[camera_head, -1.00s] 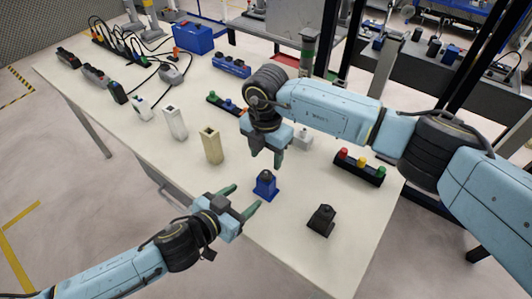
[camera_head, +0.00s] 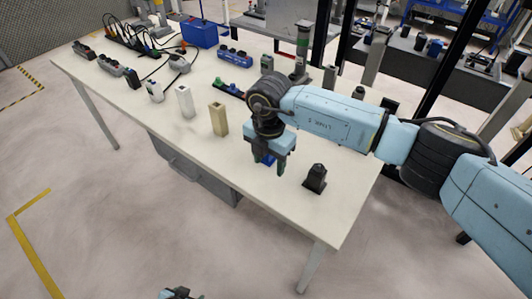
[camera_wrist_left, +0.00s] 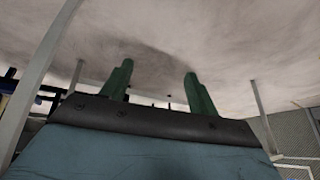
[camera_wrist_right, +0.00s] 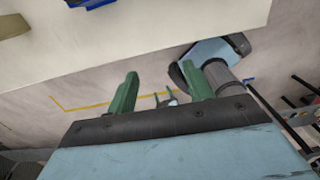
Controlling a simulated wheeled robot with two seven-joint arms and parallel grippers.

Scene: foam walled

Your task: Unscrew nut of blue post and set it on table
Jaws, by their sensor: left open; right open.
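The blue post (camera_head: 267,160) stands on the table (camera_head: 312,212). In the head view it shows only as a small blue patch behind my right gripper (camera_head: 270,161), and its nut is hidden. The right gripper is open with fingers pointing down. I cannot tell whether they are around the post or in front of it. The right wrist view shows its open fingers (camera_wrist_right: 162,90) with nothing between them, and a blue piece (camera_wrist_right: 92,3) at the top edge. My left gripper (camera_head: 180,293) barely shows at the bottom of the head view, away from the table. Its fingers (camera_wrist_left: 158,88) are open and empty.
A black post (camera_head: 315,178) stands right of the blue one. A tan post (camera_head: 219,120) and a white post (camera_head: 185,101) stand to the left. A blue bin (camera_head: 200,33) and cabled devices are at the far end. The front table strip is clear.

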